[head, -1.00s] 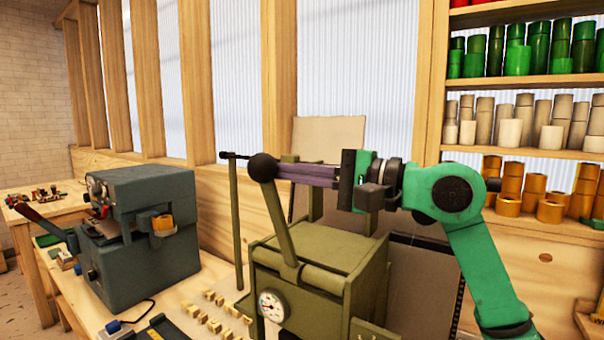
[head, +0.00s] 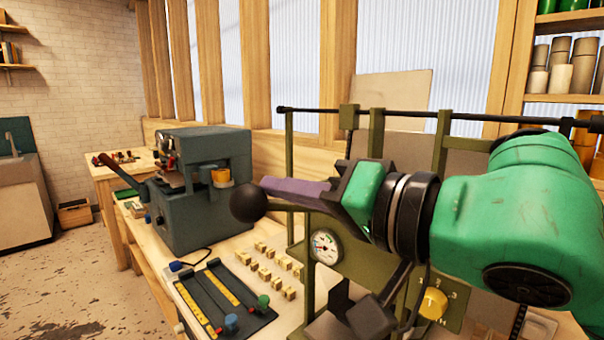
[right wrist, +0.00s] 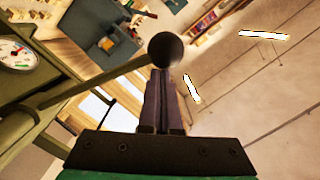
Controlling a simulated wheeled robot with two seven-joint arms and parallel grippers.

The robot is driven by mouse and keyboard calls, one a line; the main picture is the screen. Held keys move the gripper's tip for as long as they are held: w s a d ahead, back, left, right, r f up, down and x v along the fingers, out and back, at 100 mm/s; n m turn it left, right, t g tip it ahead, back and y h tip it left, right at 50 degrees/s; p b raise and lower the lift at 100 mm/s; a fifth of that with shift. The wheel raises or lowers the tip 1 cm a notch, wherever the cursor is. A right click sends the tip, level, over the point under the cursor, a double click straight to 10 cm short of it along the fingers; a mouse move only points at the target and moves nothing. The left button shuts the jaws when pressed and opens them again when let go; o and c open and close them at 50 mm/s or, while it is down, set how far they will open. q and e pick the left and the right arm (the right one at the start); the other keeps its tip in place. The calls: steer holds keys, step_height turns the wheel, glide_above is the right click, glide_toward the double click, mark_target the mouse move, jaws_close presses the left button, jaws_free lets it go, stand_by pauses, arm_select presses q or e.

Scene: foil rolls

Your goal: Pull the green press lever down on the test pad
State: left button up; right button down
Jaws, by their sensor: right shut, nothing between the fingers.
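The olive-green press (head: 352,270) stands on the bench, partly hidden behind my right arm. Its lever rod (head: 315,207) ends in a black ball knob (head: 247,201) and now lies close to level, pointing left. My right gripper (head: 268,184) is shut and empty, its purple fingers just above the rod beside the knob. In the right wrist view the fingertips (right wrist: 160,72) are right by the knob (right wrist: 166,48); I cannot tell whether they touch. The press's round gauge (head: 326,248) faces out. I cannot make out the test pad with certainty. My left gripper is out of view.
A grey-blue machine (head: 205,195) with its own lever stands further left on the bench. Small wooden blocks (head: 270,265) and a dark tray (head: 225,305) lie before it. A dark rail (head: 400,113) runs behind the press. Shelves of rolls (head: 560,65) are at right.

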steer(key=f, duration=0.1)
steer(key=f+n+b, duration=0.1)
steer(key=a+f, duration=0.1)
steer(key=shift+s+n, duration=0.3)
steer(key=shift+s, duration=0.1)
steer(key=shift+f, duration=0.2)
stand_by(0.5)
steer(key=shift+d, duration=0.1)
steer(key=r+b+v, duration=0.1)
steer(key=b+v, duration=0.4)
steer(key=v, duration=0.9)
steer(key=shift+s+d, duration=0.2)
stand_by(0.6)
